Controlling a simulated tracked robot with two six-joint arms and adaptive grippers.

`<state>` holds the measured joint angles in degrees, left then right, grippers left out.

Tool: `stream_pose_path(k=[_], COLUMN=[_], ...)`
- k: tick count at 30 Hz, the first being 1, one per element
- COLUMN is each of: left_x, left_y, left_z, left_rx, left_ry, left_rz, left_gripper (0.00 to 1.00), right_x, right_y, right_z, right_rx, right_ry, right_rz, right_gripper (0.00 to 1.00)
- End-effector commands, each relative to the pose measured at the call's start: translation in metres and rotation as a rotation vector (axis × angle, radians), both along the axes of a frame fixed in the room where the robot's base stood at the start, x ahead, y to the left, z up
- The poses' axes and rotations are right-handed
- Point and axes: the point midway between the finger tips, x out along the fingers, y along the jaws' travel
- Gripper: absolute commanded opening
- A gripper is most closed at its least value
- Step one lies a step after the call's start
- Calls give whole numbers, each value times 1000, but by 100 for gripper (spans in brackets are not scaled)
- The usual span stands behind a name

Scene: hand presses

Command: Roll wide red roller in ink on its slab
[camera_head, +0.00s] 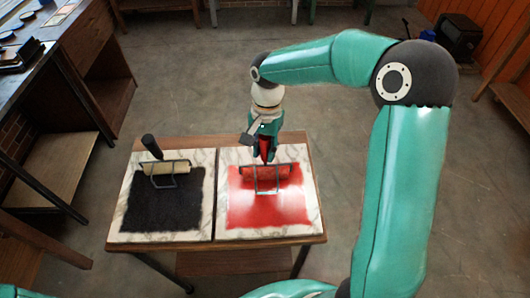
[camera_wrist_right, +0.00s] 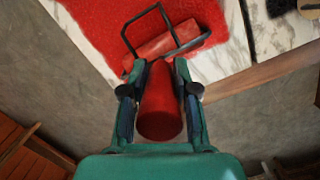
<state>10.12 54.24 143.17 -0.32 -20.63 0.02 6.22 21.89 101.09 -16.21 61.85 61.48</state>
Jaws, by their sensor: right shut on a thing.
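The wide red roller (camera_head: 280,171) lies at the far part of the red ink on the right marble slab (camera_head: 311,161). Its wire frame reaches toward the near side. In the right wrist view the red roller (camera_wrist_right: 168,45) and its frame show ahead of the jaws. My right gripper (camera_head: 265,149) is above the slab's far edge, and the wrist view shows its fingers (camera_wrist_right: 160,88) shut around the red handle (camera_wrist_right: 160,110). The red ink (camera_head: 268,208) is a broad patch on the slab. Whether the roller touches the ink is hard to tell. My left gripper is not seen.
A second roller with a black handle (camera_head: 151,146) rests on the left marble slab (camera_head: 127,217) with black ink (camera_head: 165,208). Both slabs sit on a small wooden table (camera_head: 270,242). A workbench (camera_head: 45,75) stands at the left.

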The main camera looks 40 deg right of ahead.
Motion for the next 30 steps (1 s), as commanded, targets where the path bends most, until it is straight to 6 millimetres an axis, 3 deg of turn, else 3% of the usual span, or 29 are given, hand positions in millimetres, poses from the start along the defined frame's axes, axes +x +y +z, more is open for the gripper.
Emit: stream_pose_path(k=[11, 30], left_x=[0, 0], left_y=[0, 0], left_z=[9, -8], left_rx=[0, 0], left_ry=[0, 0], left_rz=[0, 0], left_gripper=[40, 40], right_x=[16, -16], right_y=[-10, 10], right_z=[-1, 1], right_rx=[0, 0], right_ry=[1, 0], right_rz=[0, 1], right_gripper=[0, 0])
